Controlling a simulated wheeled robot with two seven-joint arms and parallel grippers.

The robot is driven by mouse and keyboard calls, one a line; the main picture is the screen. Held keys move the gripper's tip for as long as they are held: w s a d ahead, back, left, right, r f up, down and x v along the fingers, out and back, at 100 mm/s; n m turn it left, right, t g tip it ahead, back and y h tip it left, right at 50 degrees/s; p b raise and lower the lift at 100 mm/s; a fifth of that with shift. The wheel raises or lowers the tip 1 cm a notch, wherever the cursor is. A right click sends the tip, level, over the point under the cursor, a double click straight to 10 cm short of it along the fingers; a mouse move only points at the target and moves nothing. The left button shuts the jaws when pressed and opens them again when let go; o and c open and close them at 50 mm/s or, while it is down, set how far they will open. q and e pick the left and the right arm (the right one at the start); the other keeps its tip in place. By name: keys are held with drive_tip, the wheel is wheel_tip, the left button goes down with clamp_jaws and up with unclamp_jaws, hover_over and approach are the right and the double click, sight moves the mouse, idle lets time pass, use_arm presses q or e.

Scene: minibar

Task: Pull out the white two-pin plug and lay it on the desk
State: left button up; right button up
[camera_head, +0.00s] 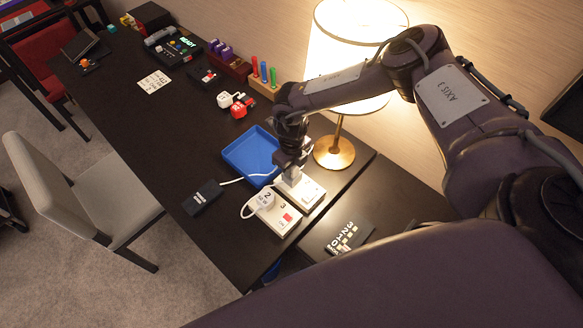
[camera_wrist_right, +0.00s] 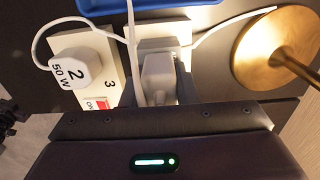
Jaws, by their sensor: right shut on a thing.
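My right gripper (camera_head: 289,174) reaches down over the white socket block (camera_head: 311,190) on the dark desk. In the right wrist view its fingers (camera_wrist_right: 161,88) are shut on a white plug (camera_wrist_right: 158,72), one finger on each side. The plug is upright at the block; its pins are hidden, so I cannot tell how deep they sit. A white cord runs near it. Another white plug marked "2 50W" (camera_head: 265,198) sits in the neighbouring block marked 3 (camera_head: 284,224), which has a red switch (camera_head: 287,217). My left gripper is not in view.
An empty blue tray (camera_head: 238,159) lies beside the gripper. A brass lamp (camera_head: 335,153) stands close on the right. A black adapter (camera_head: 202,196) lies left of the blocks. A black box (camera_head: 349,236) is nearer me. Desk left of the tray is clear.

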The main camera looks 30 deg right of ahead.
clamp_jaws()
drive_tip(key=shift+r, duration=0.1)
drive_tip(key=shift+r+p, duration=2.55)
drive_tip(key=shift+r, duration=0.4)
drive_tip(key=shift+a, duration=0.1)
